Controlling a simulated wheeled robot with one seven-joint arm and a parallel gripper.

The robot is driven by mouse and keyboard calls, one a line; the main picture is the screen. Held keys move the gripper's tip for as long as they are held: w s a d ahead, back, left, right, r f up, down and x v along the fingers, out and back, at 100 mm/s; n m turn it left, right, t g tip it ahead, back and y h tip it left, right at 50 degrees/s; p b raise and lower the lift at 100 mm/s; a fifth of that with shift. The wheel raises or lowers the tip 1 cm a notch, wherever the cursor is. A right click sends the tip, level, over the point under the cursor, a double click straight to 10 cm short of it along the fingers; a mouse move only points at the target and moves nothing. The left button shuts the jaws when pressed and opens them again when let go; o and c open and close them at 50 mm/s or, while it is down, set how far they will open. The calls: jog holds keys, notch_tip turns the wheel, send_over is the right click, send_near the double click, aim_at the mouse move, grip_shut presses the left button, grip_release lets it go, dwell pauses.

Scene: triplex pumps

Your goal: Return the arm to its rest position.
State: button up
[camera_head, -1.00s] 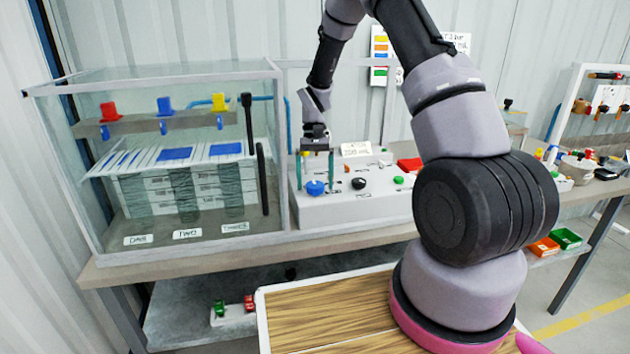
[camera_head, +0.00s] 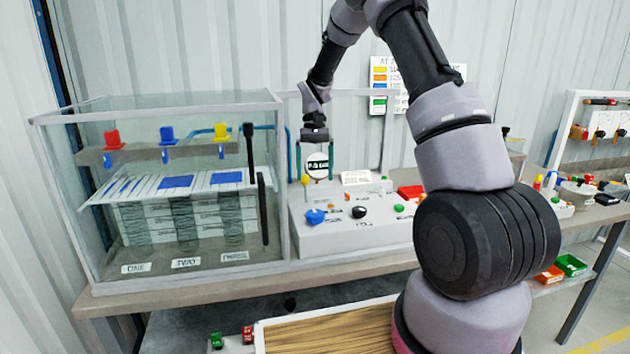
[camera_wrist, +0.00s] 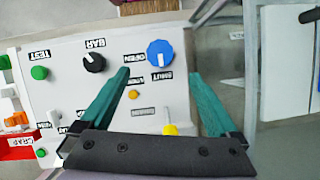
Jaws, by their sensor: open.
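My gripper (camera_head: 316,160) is above the left end of the white control panel (camera_head: 350,238), apart from it. In the wrist view my gripper (camera_wrist: 158,88) shows two green fingers spread wide, with nothing held between them. Below it are a blue knob (camera_wrist: 160,54), a small orange button (camera_wrist: 133,94) and a yellow-tipped part (camera_wrist: 170,129). The blue knob also shows in the head view (camera_head: 315,216). My arm arches up from the base on the right and down to the panel.
A glass tank (camera_head: 190,260) with red, blue and yellow valves stands just left of my gripper. A black knob (camera_head: 358,211) and green button (camera_head: 398,207) are on the panel. A wall chart (camera_head: 385,85) hangs behind. Bins (camera_head: 570,265) stand at right. Space above the panel is clear.

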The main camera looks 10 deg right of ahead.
jog(key=s+d+r+t, duration=0.1)
jog(key=s+r+t, duration=0.1)
jog(key=s+r, duration=0.5)
jog(key=s+d+r+t, duration=0.2)
jog(key=s+r+t, duration=0.1)
jog(key=r, duration=0.7)
jog(key=s+d+r+m+t, duration=0.1)
jog(key=s+r+t, duration=0.2)
jog(key=s, duration=0.5)
jog(key=s+d+r+t+y, duration=0.1)
jog(key=s+r+t, duration=0.2)
jog(key=s, duration=0.6)
jog(key=shift+r+m+t, duration=0.3)
jog(key=shift+r+m, duration=0.1)
jog(key=shift+r, duration=0.15)
